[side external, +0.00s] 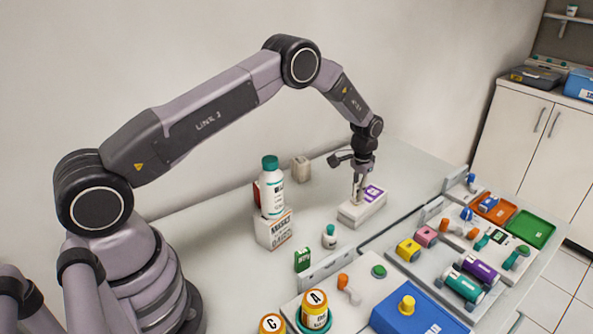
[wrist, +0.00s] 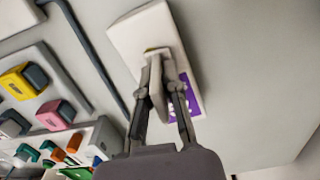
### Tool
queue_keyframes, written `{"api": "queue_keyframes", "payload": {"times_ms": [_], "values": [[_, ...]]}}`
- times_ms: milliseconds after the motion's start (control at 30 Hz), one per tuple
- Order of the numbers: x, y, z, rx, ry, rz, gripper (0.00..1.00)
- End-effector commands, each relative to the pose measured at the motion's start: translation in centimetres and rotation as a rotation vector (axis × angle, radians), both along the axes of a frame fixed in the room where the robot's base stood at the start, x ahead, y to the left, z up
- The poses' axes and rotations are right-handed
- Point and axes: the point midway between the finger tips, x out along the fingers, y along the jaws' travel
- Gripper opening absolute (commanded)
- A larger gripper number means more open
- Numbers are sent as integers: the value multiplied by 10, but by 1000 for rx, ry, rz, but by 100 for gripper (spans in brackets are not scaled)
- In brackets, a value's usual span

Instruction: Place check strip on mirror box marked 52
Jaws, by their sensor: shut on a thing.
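A white box (side external: 352,214) with a purple label (side external: 373,193) lies on the bench right of centre in the side view. Its label's mark is too small to read, so I cannot confirm that it is 52. In the wrist view the white box (wrist: 138,33) lies just beyond my fingertips, with the purple label partly hidden by a finger. My gripper (side external: 357,192) points down over the box and is shut on a thin pale strip (wrist: 156,88), which looks like the check strip. I cannot tell whether the strip touches the box top.
A white bottle with a green cap (side external: 271,190) stands on a carton (side external: 273,230) left of the box. A small vial (side external: 329,237) stands nearer. Trays with coloured blocks, including a yellow block (side external: 408,250), fill the right side. Bare bench surrounds the box's far side.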

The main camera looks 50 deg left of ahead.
Motion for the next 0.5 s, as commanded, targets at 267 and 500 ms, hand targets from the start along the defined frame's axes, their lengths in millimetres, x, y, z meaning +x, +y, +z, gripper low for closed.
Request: {"api": "queue_keyframes", "payload": {"times_ms": [267, 500], "values": [[0, 0, -3, 0, 0, 0, 9], [0, 0, -2, 0, 0, 0, 33]]}}
